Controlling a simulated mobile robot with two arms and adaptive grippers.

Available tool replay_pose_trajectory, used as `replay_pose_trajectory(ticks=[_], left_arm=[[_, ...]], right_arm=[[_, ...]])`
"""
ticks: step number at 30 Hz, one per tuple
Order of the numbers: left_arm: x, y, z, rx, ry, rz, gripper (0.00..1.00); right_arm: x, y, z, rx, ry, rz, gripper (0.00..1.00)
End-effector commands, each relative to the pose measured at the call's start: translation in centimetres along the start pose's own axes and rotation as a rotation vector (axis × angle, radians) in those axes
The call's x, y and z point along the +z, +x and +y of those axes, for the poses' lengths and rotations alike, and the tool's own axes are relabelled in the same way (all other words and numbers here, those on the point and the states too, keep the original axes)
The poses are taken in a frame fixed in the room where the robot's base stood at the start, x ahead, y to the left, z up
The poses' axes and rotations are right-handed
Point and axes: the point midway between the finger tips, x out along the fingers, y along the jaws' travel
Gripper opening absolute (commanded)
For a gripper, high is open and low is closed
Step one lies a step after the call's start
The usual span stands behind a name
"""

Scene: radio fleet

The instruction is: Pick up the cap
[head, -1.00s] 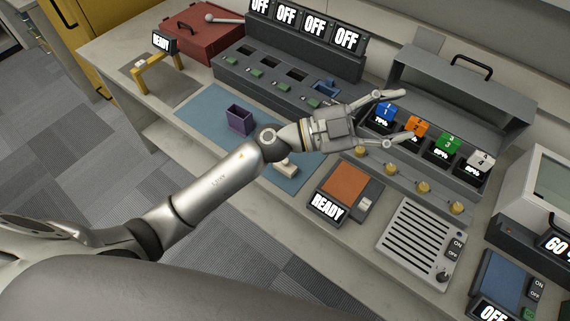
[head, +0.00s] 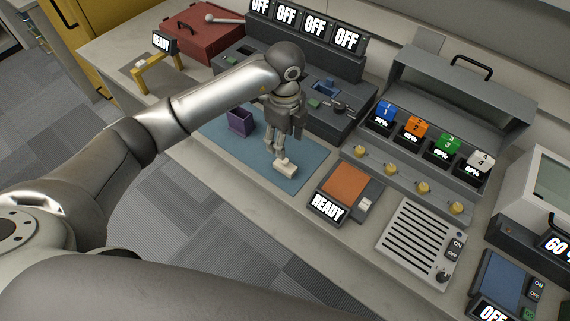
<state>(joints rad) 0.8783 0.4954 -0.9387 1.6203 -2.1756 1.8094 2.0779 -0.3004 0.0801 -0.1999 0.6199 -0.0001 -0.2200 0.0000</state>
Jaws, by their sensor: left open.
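My left gripper (head: 279,148) points down over the blue mat (head: 300,178), its fingers apart and empty. A small pale cream piece (head: 286,169), which may be the cap, lies on the mat just below and in front of the fingertips. I cannot tell whether the fingers touch it. Several small yellow knob-like pieces (head: 391,169) stand in a row in front of the battery rack, to the right of the gripper. My right gripper is not in view.
A purple open box (head: 240,121) stands on the mat, left of the gripper. An orange pad with a READY display (head: 327,207) is to the right. The grey slotted console (head: 345,116) is behind. A yellow stand (head: 152,71) and red case (head: 203,37) are at the back left.

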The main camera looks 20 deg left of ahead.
Motion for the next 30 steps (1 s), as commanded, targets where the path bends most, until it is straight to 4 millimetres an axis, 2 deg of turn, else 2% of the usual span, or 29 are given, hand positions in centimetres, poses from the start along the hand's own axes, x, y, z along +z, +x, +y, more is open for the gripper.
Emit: replay_pose_trajectory(ticks=[9, 14, 20, 24, 30], left_arm=[[0.0, 4.5, 0.1, 0.005, -0.001, 0.0, 0.54], [0.1, 5.5, 0.1, 0.004, -0.001, 0.0, 0.54], [0.2, 8.0, 0.2, 0.007, 0.0, 0.001, 0.54], [0.3, 9.7, 0.1, 0.004, 0.0, 0.001, 0.54], [0.3, 10.4, 0.1, 0.002, 0.002, 0.001, 0.54]], right_arm=[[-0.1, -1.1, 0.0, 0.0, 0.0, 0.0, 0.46], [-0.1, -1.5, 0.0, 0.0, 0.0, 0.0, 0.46], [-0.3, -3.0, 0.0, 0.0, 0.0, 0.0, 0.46], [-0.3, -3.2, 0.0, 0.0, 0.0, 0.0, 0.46], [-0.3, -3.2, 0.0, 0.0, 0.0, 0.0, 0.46]])
